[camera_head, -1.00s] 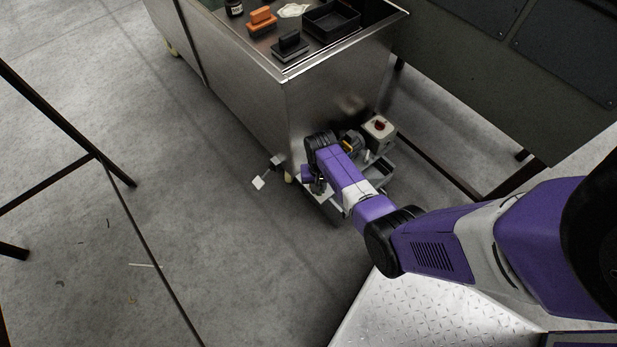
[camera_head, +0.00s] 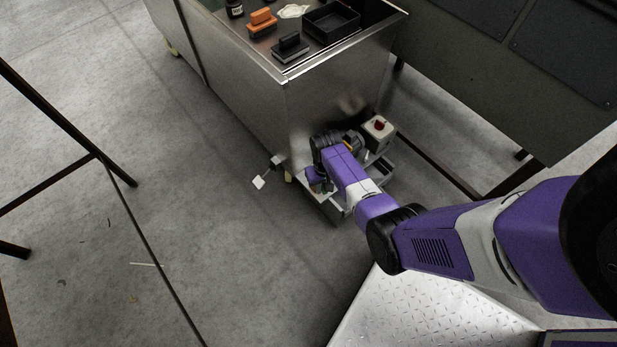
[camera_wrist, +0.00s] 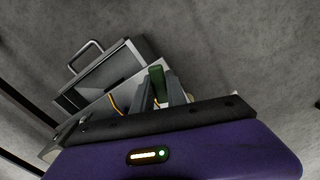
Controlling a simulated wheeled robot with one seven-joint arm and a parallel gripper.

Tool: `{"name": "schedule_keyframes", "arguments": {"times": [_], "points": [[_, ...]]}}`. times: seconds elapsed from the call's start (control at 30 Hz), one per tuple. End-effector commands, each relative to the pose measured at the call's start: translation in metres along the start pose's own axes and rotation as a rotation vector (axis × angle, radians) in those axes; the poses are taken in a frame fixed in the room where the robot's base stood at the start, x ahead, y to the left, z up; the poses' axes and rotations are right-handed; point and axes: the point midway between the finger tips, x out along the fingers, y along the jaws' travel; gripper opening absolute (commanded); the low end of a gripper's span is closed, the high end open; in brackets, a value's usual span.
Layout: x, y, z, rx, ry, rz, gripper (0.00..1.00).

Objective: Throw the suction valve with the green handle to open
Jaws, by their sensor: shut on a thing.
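The green handle (camera_wrist: 156,84) of the suction valve shows in the wrist view. It stands between the two grey fingers of my gripper (camera_wrist: 161,92), which are shut on it. The valve body under the handle is hidden by the fingers and the dark edge of my gripper. In the head view my gripper (camera_head: 318,184) is low beside the metal cabinet's near corner, over a grey tray-like frame; the handle cannot be made out there.
A metal cabinet (camera_head: 235,85) stands behind my gripper, with a black tray (camera_head: 331,22) and brushes on top. A pale box with a red knob (camera_head: 379,128) sits right of my wrist.

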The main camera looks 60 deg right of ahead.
Motion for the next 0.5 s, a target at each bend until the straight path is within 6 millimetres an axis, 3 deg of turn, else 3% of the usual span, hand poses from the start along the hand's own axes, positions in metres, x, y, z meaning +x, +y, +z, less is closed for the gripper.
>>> {"name": "schedule_keyframes", "arguments": {"times": [0.5], "points": [[-0.0001, 0.0099, -0.001, -0.174, 0.0, 0.0, 0.0]]}}
